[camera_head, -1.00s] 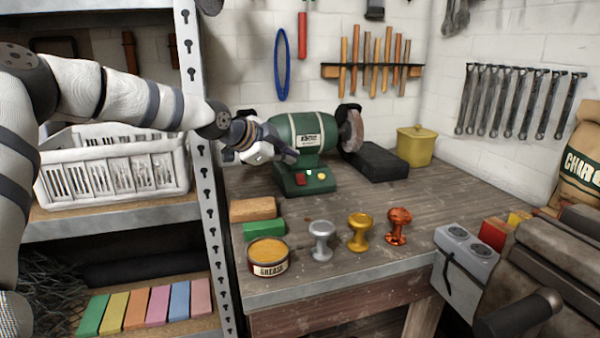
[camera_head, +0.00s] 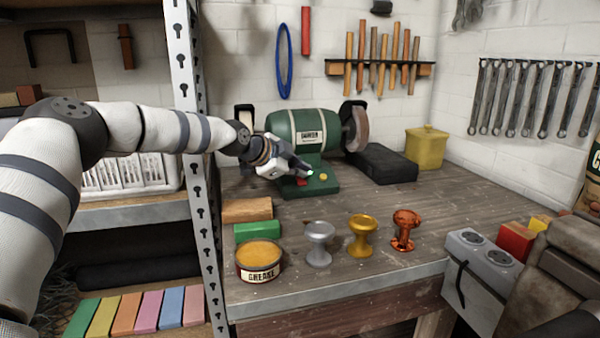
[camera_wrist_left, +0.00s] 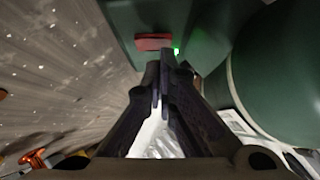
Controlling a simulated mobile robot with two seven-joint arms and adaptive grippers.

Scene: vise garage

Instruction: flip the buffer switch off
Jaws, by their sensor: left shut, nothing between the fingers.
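The green buffer (camera_head: 306,138) stands on the workbench (camera_head: 400,212), with a wheel (camera_head: 355,129) at its right end. Its red switch (camera_head: 301,182) is on the front of the base, beside a yellow button (camera_head: 323,177), and is partly covered by my left gripper in the head view. A small green light shows next to the switch. In the wrist view the red switch (camera_wrist_left: 153,42) lies just beyond the fingertips of my left gripper (camera_wrist_left: 160,68). The left gripper (camera_head: 305,170) is shut and empty, close to the switch; I cannot tell if it touches. My right gripper is not in view.
A grease can (camera_head: 259,261), a green block (camera_head: 257,230), a wooden block (camera_head: 247,210) and silver (camera_head: 319,243), gold (camera_head: 361,236) and copper (camera_head: 405,230) knobs stand along the bench front. A metal shelf post (camera_head: 190,150) is under my left arm. A black case (camera_head: 381,164) lies right of the buffer.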

